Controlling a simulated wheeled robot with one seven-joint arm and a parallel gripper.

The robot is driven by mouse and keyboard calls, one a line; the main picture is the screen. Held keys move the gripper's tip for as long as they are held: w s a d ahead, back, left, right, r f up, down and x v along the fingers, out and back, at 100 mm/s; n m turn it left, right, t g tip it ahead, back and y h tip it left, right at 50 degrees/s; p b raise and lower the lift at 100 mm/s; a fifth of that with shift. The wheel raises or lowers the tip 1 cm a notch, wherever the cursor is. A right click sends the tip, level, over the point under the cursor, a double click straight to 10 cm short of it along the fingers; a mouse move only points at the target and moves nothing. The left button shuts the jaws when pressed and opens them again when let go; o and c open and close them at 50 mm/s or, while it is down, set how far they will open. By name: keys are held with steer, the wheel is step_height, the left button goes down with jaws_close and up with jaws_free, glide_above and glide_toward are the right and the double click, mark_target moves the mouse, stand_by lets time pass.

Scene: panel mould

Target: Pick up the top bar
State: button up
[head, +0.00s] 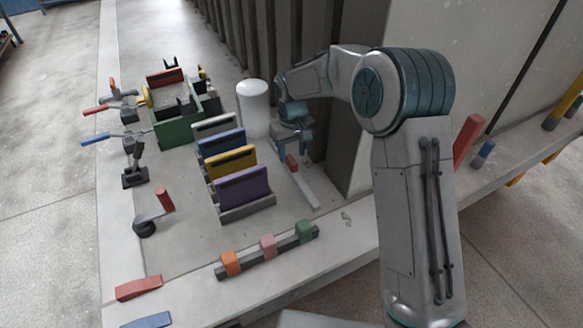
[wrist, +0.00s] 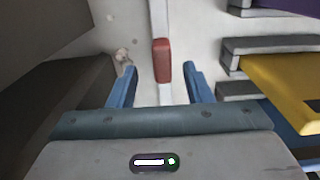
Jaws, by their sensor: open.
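A long pale bar (head: 305,190) with a red grip (head: 292,162) lies flat on the bench, right of the upright panels; it looks like the top bar. In the wrist view the bar (wrist: 158,18) runs up the picture, and its red grip (wrist: 162,60) shows just ahead of the gap between my fingers. My gripper (head: 291,148) points down close above the bar's far part, which it partly hides in the head view. The fingers (wrist: 160,85) are open with nothing between them. I cannot tell the exact height above the grip.
A rack (head: 250,210) of coloured panels stands close left of the bar. A white cylinder (head: 254,108) stands behind the rack, and a dark wall (head: 340,150) rises close on the right. A green fixture (head: 178,130) is farther left. A strip with coloured blocks (head: 268,245) lies in front.

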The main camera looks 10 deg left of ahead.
mark_target(291, 159)
step_height(291, 159, down, 5)
steer(key=shift+s+a+f+p, duration=0.1)
steer(key=shift+a+p, duration=0.05)
steer(key=shift+p, duration=0.4)
jaws_close()
